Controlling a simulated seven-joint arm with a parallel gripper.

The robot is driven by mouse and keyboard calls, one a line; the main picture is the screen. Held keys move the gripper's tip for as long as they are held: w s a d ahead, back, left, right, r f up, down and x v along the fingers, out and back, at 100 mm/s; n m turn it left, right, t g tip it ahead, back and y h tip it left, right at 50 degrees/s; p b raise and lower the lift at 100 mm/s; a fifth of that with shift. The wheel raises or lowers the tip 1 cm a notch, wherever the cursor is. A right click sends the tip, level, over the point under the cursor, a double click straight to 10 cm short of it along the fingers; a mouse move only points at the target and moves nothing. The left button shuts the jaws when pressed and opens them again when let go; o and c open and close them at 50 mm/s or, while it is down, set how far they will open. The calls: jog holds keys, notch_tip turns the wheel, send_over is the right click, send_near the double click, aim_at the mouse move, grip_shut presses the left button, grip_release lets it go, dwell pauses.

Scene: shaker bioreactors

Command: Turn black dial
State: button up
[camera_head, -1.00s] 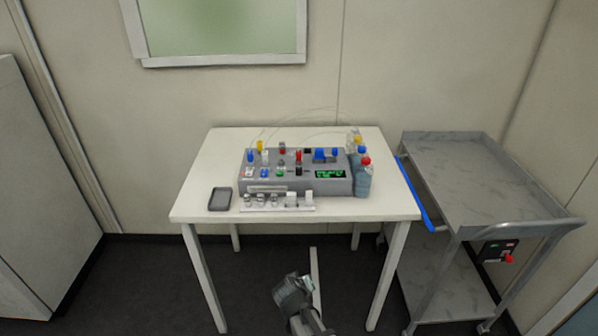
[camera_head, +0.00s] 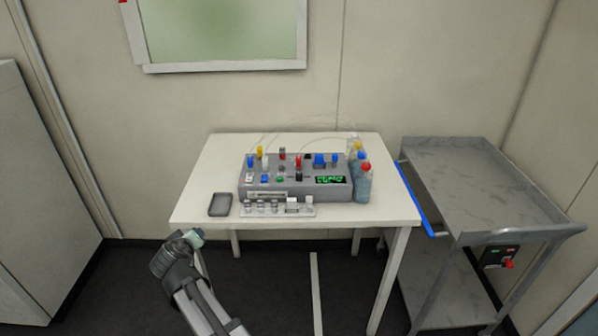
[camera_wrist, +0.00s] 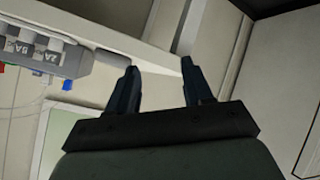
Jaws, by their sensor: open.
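The grey control box (camera_head: 325,194) stands on the white table in the head view, with several coloured knobs and switches on top. A small black knob (camera_head: 299,176) sits near the middle of its panel, just in front of a red one; it is too small to tell its setting. My gripper (camera_head: 190,238) is at the table's front left corner, well apart from the box. In the wrist view my gripper (camera_wrist: 158,66) has its two dark fingers apart with nothing between them. Part of the control box (camera_wrist: 70,60) shows there at upper left; the black knob does not show.
A dark tray (camera_head: 220,205) lies on the table (camera_head: 200,190) left of the box. A white rack (camera_head: 278,210) with small vials stands in front of the box. Bottles (camera_head: 363,185) stand at its right. A grey cart (camera_head: 470,190) is right of the table.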

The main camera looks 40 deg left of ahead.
jog(key=w+r+h, duration=0.1)
jog(key=w, duration=0.3)
jog(key=w+a+r+h, duration=0.1)
jog(key=w+r, duration=0.1)
jog(key=w, duration=0.2)
jog(key=w+a+r+h, duration=0.1)
jog(key=w, duration=0.2)
jog(key=shift+w+a+r+h, duration=0.1)
jog(key=shift+w+r+h, duration=0.1)
jog(key=shift+w+h, duration=0.15)
jog(key=w+r, duration=0.1)
jog(key=w, duration=0.2)
jog(key=w+d+r+g+h, duration=0.1)
jog(key=w+r, duration=0.1)
jog(key=w, duration=0.1)
jog(key=w+r+h, duration=0.1)
jog(key=w, duration=0.3)
jog(key=shift+d+r+n+g+h, duration=0.15)
jog(key=shift+n+g+h, duration=0.1)
jog(key=shift+n+g, duration=0.15)
jog(key=n+g+h, duration=0.3)
jog(key=n+g, duration=0.1)
jog(key=g, duration=0.1)
send_near(299, 174)
notch_tip(299, 174, down, 9)
jog(key=shift+r, duration=0.1)
jog(key=shift+c, duration=0.2)
grip_shut()
